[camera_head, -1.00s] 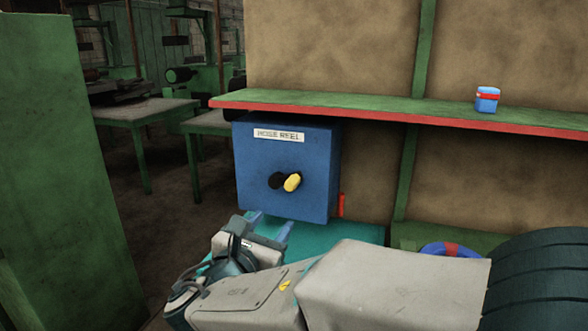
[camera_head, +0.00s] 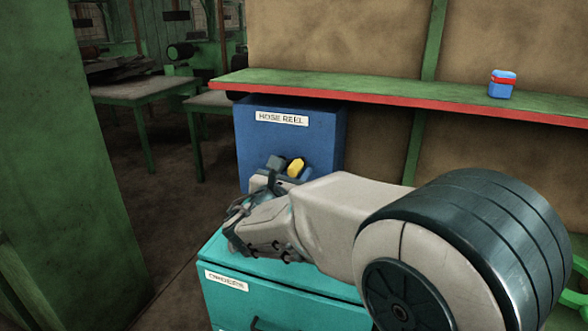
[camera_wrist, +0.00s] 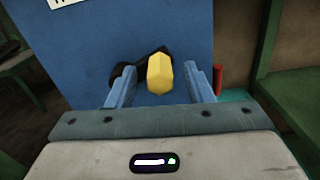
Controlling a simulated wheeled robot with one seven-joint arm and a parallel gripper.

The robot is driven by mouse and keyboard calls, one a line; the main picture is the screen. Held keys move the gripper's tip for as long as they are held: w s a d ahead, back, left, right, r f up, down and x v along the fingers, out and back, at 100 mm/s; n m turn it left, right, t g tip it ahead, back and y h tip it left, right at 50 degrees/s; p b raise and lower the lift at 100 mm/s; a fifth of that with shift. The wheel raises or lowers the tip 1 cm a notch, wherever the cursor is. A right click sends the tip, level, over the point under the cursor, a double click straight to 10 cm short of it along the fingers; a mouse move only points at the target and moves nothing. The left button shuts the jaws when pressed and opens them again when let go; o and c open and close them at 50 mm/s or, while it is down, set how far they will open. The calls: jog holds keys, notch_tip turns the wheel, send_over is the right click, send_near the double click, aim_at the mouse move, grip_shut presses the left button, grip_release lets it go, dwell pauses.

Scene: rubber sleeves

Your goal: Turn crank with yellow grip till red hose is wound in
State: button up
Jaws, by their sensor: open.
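The blue hose reel box (camera_head: 320,130) carries a white label reading HOSE REEL and stands on a teal cabinet. Its yellow grip (camera_head: 296,167) sits on a dark crank, just past my gripper. In the wrist view the yellow grip (camera_wrist: 160,74) shows between my open fingers (camera_wrist: 161,88), with the black crank arm (camera_wrist: 130,72) running to its left. I cannot tell whether the fingers touch it. The red hose end (camera_wrist: 218,78) shows at the box's right side in the wrist view; my arm hides it in the head view.
A green shelf with a red edge (camera_head: 400,100) runs above and behind the box and holds a small blue container with a red band (camera_head: 502,84). The teal cabinet (camera_head: 285,290) is below my arm. A green panel (camera_head: 85,200) stands at left.

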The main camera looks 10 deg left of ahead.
jog(key=shift+w+d, duration=0.1)
jog(key=shift+w, duration=0.4)
grip_shut()
jog(key=shift+f+b, duration=0.2)
jog(key=shift+b, duration=0.3)
